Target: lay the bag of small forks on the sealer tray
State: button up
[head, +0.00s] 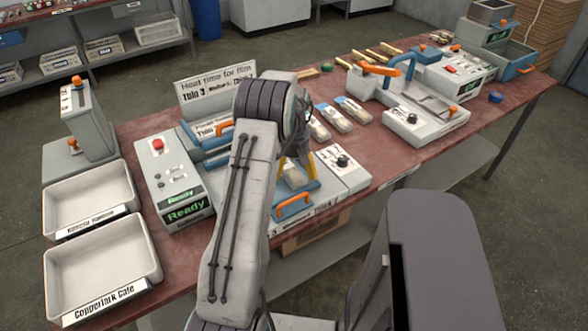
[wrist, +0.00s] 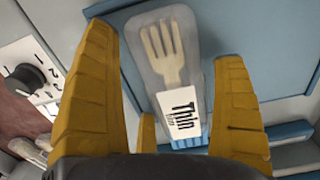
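A clear bag (wrist: 164,45) holding a pale wooden fork, with a white "Thin film" label, lies on the blue sealer tray (wrist: 125,80) in the wrist view. In the head view the bag (head: 294,177) shows beneath my gripper, on the blue tray (head: 311,187) behind an orange handle. The yellow fingers of my gripper (wrist: 168,55) stand apart on either side of the bag. A gap shows between the left finger and the bag; the right finger is close beside it, and I cannot tell whether it touches. My arm hides part of the sealer in the head view.
Several other bags (head: 334,117) lie on the red table behind the sealer. A control box (head: 172,180) reading "Ready" and two white bins (head: 103,262) stand left. A dial box (head: 342,168) is right of the tray, and another sealer (head: 425,112) stands farther right.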

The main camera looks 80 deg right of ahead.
jog(key=shift+o, duration=0.7)
